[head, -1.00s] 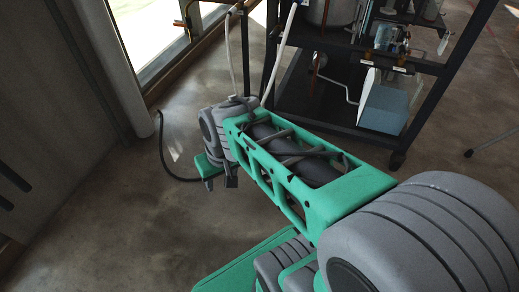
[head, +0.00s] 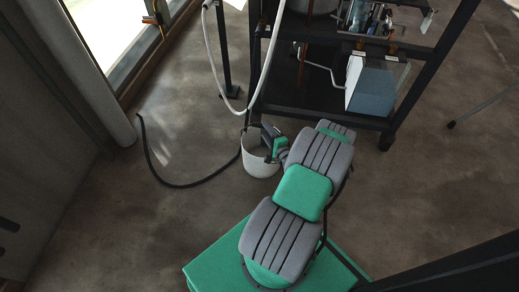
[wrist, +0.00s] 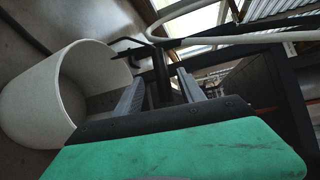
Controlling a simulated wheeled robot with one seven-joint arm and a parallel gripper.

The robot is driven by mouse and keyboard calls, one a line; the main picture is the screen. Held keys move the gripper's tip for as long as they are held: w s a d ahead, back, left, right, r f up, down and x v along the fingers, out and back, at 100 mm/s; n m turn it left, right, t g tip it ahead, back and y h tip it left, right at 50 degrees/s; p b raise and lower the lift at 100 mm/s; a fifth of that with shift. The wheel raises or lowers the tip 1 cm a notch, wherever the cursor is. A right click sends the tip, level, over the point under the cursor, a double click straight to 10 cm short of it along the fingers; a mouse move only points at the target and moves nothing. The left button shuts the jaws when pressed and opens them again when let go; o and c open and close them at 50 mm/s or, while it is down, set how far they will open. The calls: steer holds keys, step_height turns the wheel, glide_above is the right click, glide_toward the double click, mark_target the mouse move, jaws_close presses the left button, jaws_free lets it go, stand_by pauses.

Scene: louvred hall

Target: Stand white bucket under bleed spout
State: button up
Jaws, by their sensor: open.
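The white bucket (head: 259,167) stands upright on the concrete floor at the near left corner of a dark rack. My gripper (head: 266,132) is at the bucket's right rim, partly hidden by my arm. In the wrist view the bucket (wrist: 22,108) is at the left, its round mouth facing the camera and its inside empty as far as it shows. My gripper (wrist: 160,88) is open there, its two grey fingers to the right of the bucket and apart from its rim. A dark upright part shows between or beyond the fingers. I cannot tell which part is the bleed spout.
The dark rack (head: 308,112) stands behind the bucket, with a blue-and-white box (head: 372,92) on its low shelf. A white hose (head: 212,62) loops down beside it. A black hose (head: 160,178) curves over the floor towards the bucket.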

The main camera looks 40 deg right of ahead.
steer(key=r+b+x, duration=0.1)
steer(key=b+x, duration=0.1)
steer(key=x, duration=0.5)
steer(key=shift+w+f, duration=0.3)
steer(key=shift+f, duration=0.05)
steer(key=shift+c, duration=0.5)
jaws_close()
stand_by(0.4)
